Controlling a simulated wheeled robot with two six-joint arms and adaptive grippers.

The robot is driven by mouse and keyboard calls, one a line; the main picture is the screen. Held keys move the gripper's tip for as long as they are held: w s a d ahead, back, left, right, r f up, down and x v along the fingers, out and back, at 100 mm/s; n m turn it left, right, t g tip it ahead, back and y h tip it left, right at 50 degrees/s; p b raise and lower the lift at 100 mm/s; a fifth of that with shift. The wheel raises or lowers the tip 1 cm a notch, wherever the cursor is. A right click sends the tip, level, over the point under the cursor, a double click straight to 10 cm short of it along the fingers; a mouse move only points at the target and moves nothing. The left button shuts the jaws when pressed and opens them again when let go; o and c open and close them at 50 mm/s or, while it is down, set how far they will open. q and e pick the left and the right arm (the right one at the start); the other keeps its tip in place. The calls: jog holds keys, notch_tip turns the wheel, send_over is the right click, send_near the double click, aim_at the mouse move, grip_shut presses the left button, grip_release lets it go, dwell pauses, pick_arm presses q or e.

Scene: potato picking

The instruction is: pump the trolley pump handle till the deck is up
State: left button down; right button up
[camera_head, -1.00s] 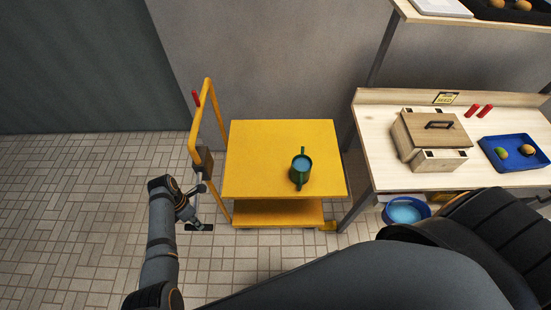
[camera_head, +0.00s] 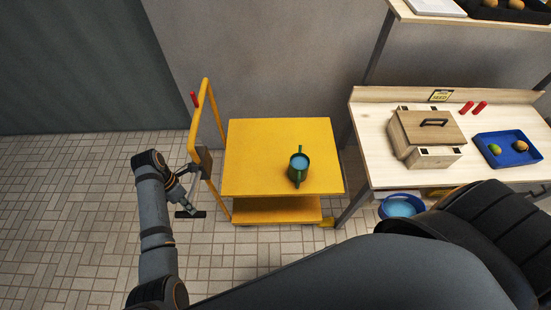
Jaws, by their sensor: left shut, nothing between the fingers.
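The yellow trolley (camera_head: 255,150) stands against the grey wall. Its flat deck (camera_head: 270,180) sits above a yellow lower shelf (camera_head: 275,210). A yellow push frame (camera_head: 192,135) rises at its left end, with a dark block (camera_head: 205,161) low on it. A thin lever with a black crossbar (camera_head: 190,214), which looks like the pump handle, hangs left of the block. My left gripper (camera_head: 185,193) is shut and empty, close beside this lever. Whether it touches the lever is too small to tell. My right gripper is not in view.
At right, a wooden table (camera_head: 380,110) holds a lidded box (camera_head: 425,135) and a blue tray (camera_head: 535,160). A blue basin (camera_head: 402,207) is below it. The tiled floor (camera_head: 80,220) at left is clear.

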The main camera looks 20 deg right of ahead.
aim_at(190, 215)
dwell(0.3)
pick_arm(q)
jog(key=shift+s+a+f+b, duration=0.1)
jog(key=shift+s+f, duration=0.2)
jog(key=shift+f, duration=0.7)
jog(key=shift+s+a+f+b, duration=0.15)
jog(key=shift+s+f, duration=0.2)
jog(key=shift+f, duration=0.65)
jog(key=shift+s+a+f+b, duration=0.1)
jog(key=shift+s+f, duration=0.2)
jog(key=shift+f, duration=0.7)
jog(key=shift+s+a+f+b, duration=0.15)
jog(key=shift+f+b, duration=0.65)
jog(key=shift+f, duration=1.2)
jog(key=shift+f, duration=0.15)
